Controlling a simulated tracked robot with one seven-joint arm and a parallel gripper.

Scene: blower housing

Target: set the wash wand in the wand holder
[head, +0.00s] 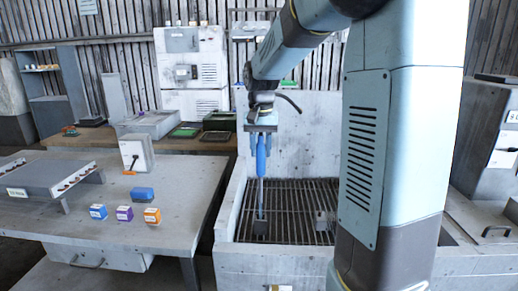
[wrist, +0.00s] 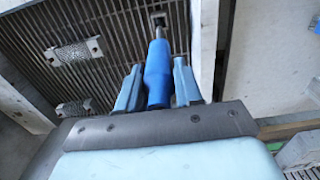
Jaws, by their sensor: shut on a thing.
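The wash wand has a blue handle (head: 261,160) and a thin grey shaft that points down. It hangs roughly upright over the left part of the grated basin (head: 285,195). My gripper (head: 261,143) is shut on the blue handle from above. In the wrist view the handle (wrist: 158,75) sits between the two light-blue fingers of my gripper (wrist: 157,66). The shaft runs to a small dark square end (wrist: 158,19) near the grate; I cannot tell whether it touches. I cannot surely pick out the wand holder; a small grey fitting (head: 325,220) is on the grate to the right.
Two grey mottled fittings (wrist: 75,53) (wrist: 74,107) lie over the grate in the wrist view. Concrete walls (head: 231,200) enclose the basin. A grey table (head: 110,215) at left carries several small coloured boxes. My arm hides the basin's right side.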

